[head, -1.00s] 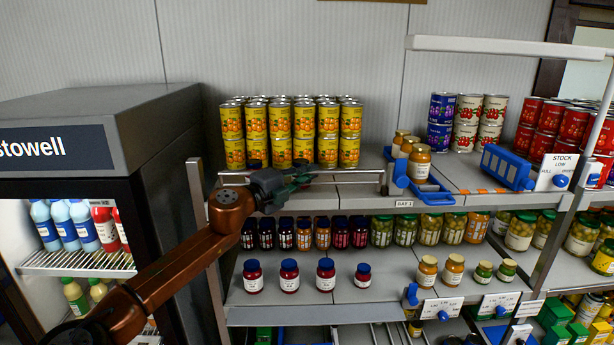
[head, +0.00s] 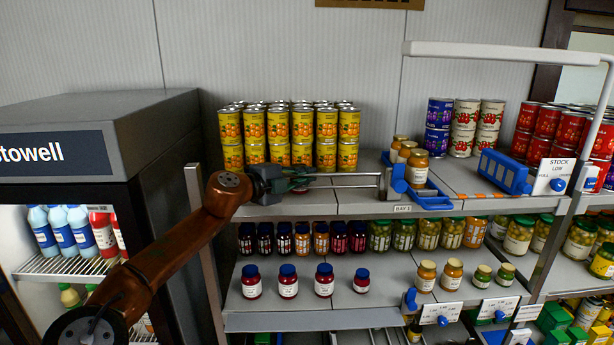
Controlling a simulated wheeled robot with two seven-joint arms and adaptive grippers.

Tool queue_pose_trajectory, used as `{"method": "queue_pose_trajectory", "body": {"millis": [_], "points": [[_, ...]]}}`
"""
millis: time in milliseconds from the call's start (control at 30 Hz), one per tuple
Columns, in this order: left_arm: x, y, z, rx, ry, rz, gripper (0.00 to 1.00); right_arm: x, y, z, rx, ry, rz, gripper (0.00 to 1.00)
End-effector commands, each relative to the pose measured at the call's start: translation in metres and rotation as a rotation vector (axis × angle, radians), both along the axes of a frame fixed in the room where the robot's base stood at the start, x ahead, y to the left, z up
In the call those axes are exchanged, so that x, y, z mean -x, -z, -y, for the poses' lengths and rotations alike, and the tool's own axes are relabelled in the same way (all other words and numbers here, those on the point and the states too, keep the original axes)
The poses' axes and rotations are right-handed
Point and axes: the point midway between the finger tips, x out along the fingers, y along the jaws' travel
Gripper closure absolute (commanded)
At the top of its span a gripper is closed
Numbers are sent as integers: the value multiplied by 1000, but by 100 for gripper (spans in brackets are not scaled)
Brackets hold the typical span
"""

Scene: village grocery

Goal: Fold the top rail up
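The top rail (head: 345,181) is a thin pale metal rail along the front edge of the upper shelf, below the yellow cans. It lies roughly level, and its right end meets a blue bracket (head: 397,180). My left gripper (head: 303,179) is at the rail, left of its middle, and its dark fingers overlap the rail. The gripper and wrist hide the rail's left part. Whether the fingers are closed around the rail is too small to tell. My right gripper is not in view.
Stacked yellow cans (head: 326,138) stand right behind the rail. Orange-brown jars (head: 417,168) stand just right of the bracket. A drinks cooler (head: 90,150) stands at the left. The wall above the cans is clear.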

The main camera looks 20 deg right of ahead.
Motion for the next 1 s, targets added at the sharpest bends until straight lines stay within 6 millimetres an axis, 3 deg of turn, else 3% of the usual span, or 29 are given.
{"method": "queue_pose_trajectory", "body": {"millis": [133,567,767,1000], "points": [[1,-1,1,1,1,0,83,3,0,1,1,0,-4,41],[2,-1,-8,1,-2,0,83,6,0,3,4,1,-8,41],[14,-5,-29,2,0,0,83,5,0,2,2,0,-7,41],[33,-12,-68,1,-1,0,83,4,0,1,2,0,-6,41]]}}
